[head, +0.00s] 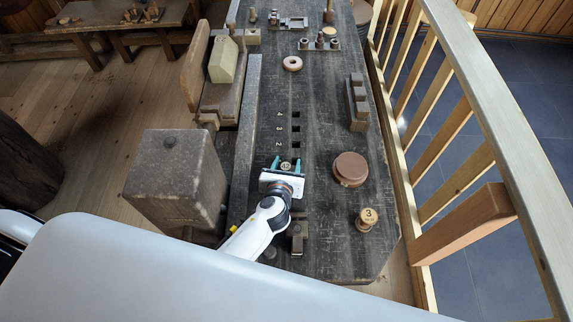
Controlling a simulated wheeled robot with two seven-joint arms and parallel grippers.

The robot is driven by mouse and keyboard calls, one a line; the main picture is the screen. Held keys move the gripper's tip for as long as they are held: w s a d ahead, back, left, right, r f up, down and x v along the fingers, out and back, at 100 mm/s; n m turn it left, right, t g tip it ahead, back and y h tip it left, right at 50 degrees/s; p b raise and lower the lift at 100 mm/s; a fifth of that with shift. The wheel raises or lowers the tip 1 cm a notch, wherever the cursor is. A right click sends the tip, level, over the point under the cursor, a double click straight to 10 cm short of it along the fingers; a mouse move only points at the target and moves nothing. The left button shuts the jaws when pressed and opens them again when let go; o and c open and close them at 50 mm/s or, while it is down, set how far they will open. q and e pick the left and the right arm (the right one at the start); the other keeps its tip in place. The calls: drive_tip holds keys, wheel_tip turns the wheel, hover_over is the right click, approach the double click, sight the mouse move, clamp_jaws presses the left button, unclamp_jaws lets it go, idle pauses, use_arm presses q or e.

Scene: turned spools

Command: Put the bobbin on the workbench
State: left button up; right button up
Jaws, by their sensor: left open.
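The workbench (325,200) is a long dark worn top that runs away from me. My left gripper (286,163) is over its near left part, with its teal fingers apart. A small light round piece with dark markings (286,166), perhaps a bobbin top, shows between the fingers; I cannot tell whether they touch it. A wooden bobbin marked 3 (367,216) stands on the near right of the bench, apart from the gripper. My right gripper is not in view.
A brown round lidded piece (350,168) lies right of the gripper. A stepped dark block (357,103), a pale ring (292,63) and several small fittings stand farther back. Numbered square holes (295,128) run along the middle. A wooden railing (470,150) borders the right side.

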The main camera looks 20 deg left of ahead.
use_arm(q)
drive_tip(key=shift+r, duration=0.2)
drive_tip(key=shift+s, duration=0.3)
drive_tip(key=v, duration=1.1)
drive_tip(key=shift+s+d+r, duration=0.1)
drive_tip(key=shift+s+r, duration=0.05)
